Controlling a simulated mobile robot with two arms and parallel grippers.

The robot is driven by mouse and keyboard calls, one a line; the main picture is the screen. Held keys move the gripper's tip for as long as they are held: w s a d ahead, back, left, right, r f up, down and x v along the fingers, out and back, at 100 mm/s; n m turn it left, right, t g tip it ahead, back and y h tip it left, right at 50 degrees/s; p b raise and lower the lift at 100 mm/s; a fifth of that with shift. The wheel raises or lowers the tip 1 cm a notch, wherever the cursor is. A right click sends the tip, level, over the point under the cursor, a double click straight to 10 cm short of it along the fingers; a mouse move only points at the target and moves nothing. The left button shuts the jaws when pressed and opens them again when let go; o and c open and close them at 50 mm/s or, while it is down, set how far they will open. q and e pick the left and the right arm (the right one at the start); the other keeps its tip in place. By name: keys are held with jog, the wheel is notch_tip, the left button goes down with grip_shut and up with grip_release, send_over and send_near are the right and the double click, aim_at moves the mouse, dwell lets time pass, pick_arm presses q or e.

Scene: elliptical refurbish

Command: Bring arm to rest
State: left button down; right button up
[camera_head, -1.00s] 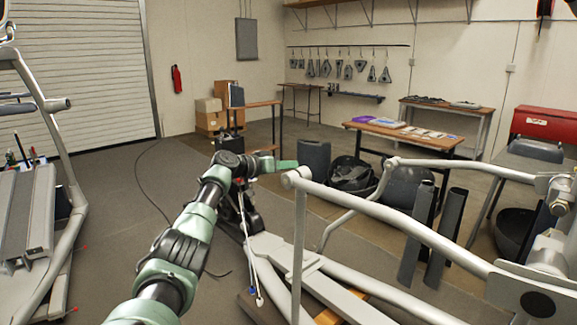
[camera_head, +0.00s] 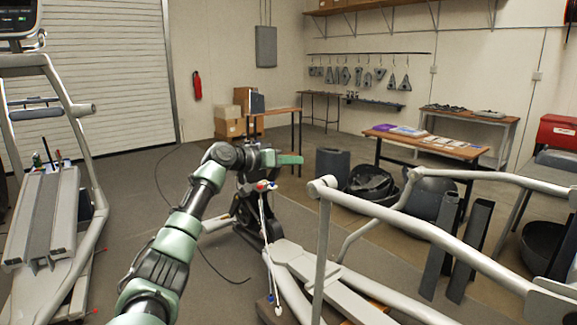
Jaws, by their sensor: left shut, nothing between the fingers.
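My left arm comes in from the bottom left, green and black, and reaches up toward the middle of the view. My left gripper (camera_head: 288,160) is at its end, pointing right, with green fingers shut and nothing between them. It is above and to the left of the grey tube frame of the elliptical machine (camera_head: 420,228), apart from its near upright as far as I can tell. White cables with red and blue ends (camera_head: 266,225) hang below the wrist. My right gripper does not show.
Another exercise machine (camera_head: 45,215) stands at the left. Behind are cardboard boxes (camera_head: 230,120), a table with papers (camera_head: 420,140), black tubs (camera_head: 370,182) and a red toolbox (camera_head: 557,132). Dark floor lies open between the machines, with a thin cable (camera_head: 165,185) on it.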

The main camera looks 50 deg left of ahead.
pick_arm(q)
jog(key=shift+v, duration=0.85)
jog(key=shift+w, duration=0.1)
